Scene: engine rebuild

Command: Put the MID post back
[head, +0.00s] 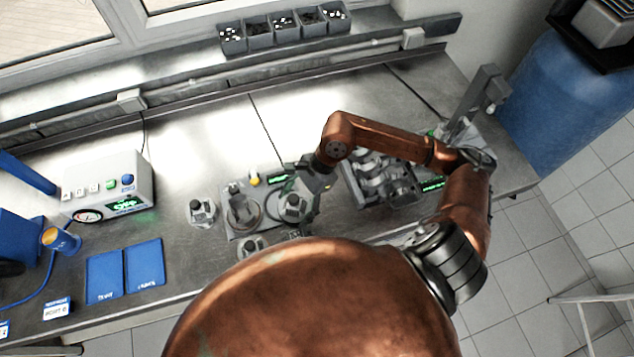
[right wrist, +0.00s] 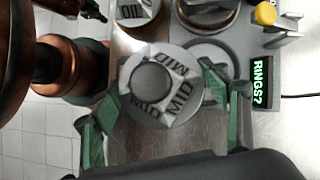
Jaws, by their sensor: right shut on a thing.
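The MID post (right wrist: 182,104), a grey round piece marked MID several times around its top, fills the middle of the right wrist view. My right gripper (right wrist: 165,100) is shut on it, with green fingers on either side. In the head view my right gripper (head: 312,180) is over the right part of the grey fixture (head: 232,228), and the post (head: 292,204) shows just below it. A grey round seat or ring (right wrist: 212,52) lies partly hidden behind the post. I cannot tell whether the post touches the fixture. My left gripper is not clearly in view.
A RINGS? display (right wrist: 262,84) and a yellow knob (right wrist: 265,14) stand beside the post. Another grey post (head: 201,211) is left of the fixture. An engine block (head: 378,180) stands to the right. Blue mats (head: 144,262) and a gauge box (head: 108,188) are at left.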

